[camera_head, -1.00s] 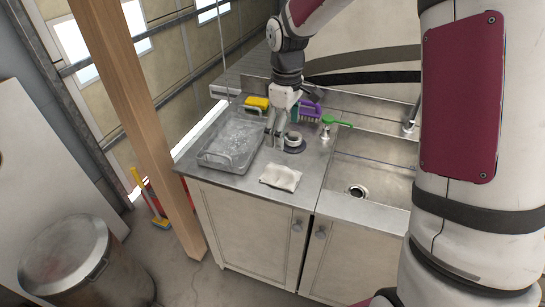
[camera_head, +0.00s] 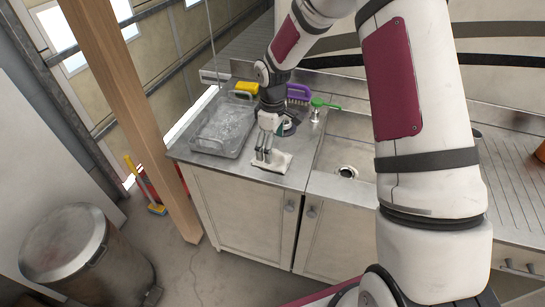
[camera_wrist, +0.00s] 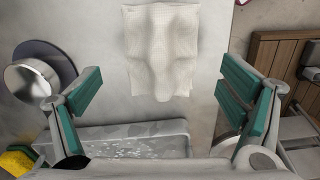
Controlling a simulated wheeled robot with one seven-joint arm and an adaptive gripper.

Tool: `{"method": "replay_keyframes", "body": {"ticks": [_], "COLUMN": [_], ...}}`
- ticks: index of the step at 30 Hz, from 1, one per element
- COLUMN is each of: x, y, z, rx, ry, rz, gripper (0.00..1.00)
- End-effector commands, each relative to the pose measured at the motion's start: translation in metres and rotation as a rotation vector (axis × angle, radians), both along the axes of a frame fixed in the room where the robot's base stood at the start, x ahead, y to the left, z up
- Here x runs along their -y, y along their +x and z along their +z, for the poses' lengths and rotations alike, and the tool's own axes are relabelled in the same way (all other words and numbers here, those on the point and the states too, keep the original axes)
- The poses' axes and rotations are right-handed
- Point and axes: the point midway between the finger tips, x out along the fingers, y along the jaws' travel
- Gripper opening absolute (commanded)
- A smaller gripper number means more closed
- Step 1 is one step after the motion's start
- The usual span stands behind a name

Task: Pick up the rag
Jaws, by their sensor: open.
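The rag (camera_head: 272,163) is a white folded cloth lying on the metal counter near its front edge. In the wrist view the rag (camera_wrist: 160,50) shows a waffle weave and soft folds, lying flat at the top middle. My gripper (camera_head: 262,157) is over the back left part of the rag in the head view. In the wrist view my gripper (camera_wrist: 160,95) has its two teal-padded fingers wide apart, one on each side of the rag's near end, with nothing between the pads. I cannot tell how high the fingertips are above the counter.
A metal tray (camera_head: 205,151) stands left of the rag. A small metal cup (camera_wrist: 30,80) on a dark disc is close by. A yellow sponge (camera_head: 246,87), a purple brush (camera_head: 299,91) and a green-handled brush (camera_head: 325,103) lie behind. The sink (camera_head: 340,150) is to the right.

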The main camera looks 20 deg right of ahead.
Motion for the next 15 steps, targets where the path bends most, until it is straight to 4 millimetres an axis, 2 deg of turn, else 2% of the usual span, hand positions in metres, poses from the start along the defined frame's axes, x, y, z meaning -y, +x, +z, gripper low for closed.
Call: {"method": "replay_keyframes", "body": {"ticks": [6, 15], "x": [-0.002, -0.002], "y": [-0.001, 0.000], "z": [-0.027, -0.033], "rx": [-0.001, 0.000], "ry": [0.000, 0.000], "rz": [0.000, 0.000], "gripper": [0.90, 0.90]}}
